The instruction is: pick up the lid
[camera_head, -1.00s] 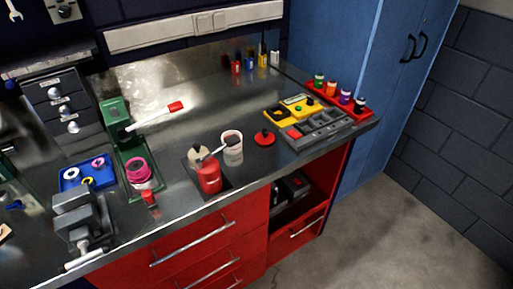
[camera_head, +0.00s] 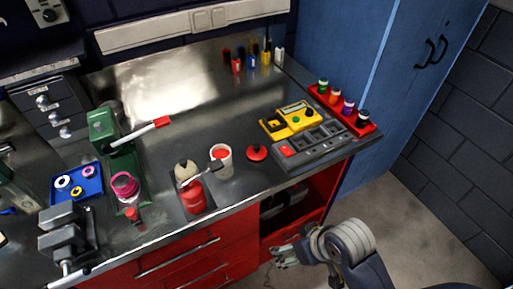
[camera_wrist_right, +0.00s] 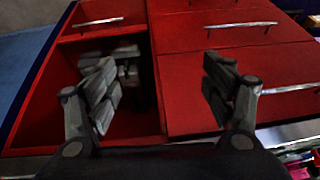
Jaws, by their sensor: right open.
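A small round red lid (camera_head: 257,152) with a dark knob lies on the metal bench top. It is just right of a white cup (camera_head: 221,162) that looks red inside. My right gripper (camera_head: 284,256) is in front of the bench, lower in the picture than the lid and apart from it. In the right wrist view, the right gripper (camera_wrist_right: 160,82) is open and empty, with its fingers spread before the red cabinet front. The lid does not show in that view. My left gripper is not in view.
A red bottle (camera_head: 192,198) stands left of the cup. A red rack (camera_head: 361,128) of small bottles is at the right edge. The bench behind the lid is clear.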

